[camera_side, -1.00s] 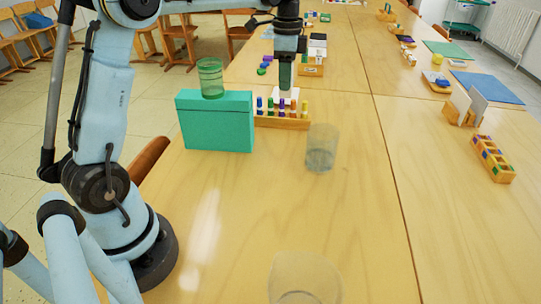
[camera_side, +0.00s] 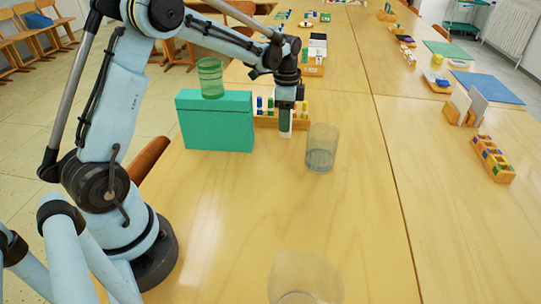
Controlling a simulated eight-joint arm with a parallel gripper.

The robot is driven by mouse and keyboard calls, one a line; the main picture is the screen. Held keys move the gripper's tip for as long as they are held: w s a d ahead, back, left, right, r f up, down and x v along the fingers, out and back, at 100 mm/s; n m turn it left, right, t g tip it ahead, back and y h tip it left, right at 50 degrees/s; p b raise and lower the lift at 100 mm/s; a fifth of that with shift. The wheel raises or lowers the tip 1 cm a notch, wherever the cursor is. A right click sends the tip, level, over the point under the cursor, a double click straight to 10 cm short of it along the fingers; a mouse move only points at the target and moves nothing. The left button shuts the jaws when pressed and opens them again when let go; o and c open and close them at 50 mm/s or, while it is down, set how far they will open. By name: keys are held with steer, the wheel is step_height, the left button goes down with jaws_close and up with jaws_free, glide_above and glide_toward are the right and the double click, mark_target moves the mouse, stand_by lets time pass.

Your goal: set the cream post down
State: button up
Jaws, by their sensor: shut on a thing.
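My gripper (camera_side: 286,115) is shut on the cream post (camera_side: 285,131) and points straight down. Only the lower end of the post shows below the dark fingers; the fingers hide its upper part. The post looks upright. It is in front of the wooden rack of coloured pegs (camera_side: 264,121), between the green box and a clear tumbler. I cannot tell whether its foot touches the table (camera_side: 240,215).
The green box (camera_side: 217,128) with a green glass (camera_side: 210,78) on top stands close on the left. The clear tumbler (camera_side: 321,148) stands close on the right. Another clear vessel (camera_side: 305,280) is at the front edge. The table between is bare.

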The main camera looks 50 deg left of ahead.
steer(key=shift+f, duration=1.3)
steer(key=shift+f, duration=0.1)
steer(key=o, duration=1.1)
